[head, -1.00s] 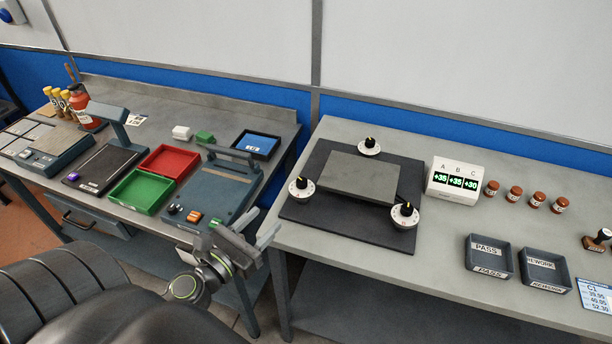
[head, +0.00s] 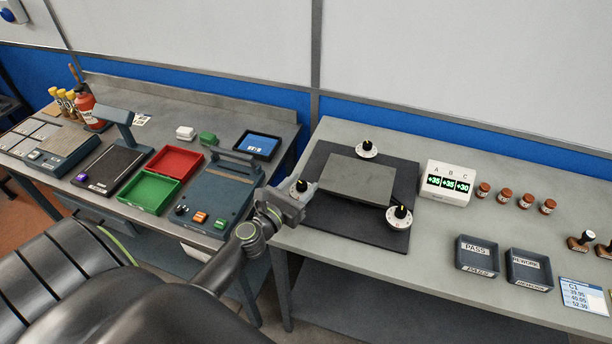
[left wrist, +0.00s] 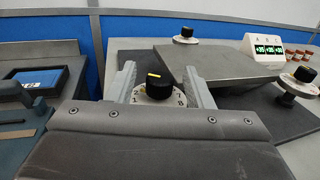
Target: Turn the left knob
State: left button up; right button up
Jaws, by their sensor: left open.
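The left knob (left wrist: 160,84) is black with a yellow mark on a white numbered dial, at the left corner of the dark mat. In the head view the left knob (head: 300,186) shows just beyond my left gripper (head: 305,197), partly covered by it. In the left wrist view my left gripper (left wrist: 160,88) is open, with one finger on each side of the knob; I cannot tell whether they touch it. The back knob (head: 367,147) and right knob (head: 399,214) stand at other edges of the grey plate (head: 356,182). My right gripper is not in view.
A display box (head: 447,183) reads +35, +35, +30. Several brown jars (head: 504,197) stand right of it. The PASS tray (head: 477,256) and REWORK tray (head: 529,270) are at the front right. The left bench holds a red tray (head: 176,162) and a green tray (head: 150,192).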

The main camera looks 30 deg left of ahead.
pick_arm(q)
jog(key=shift+w, duration=1.3)
jog(key=c, duration=1)
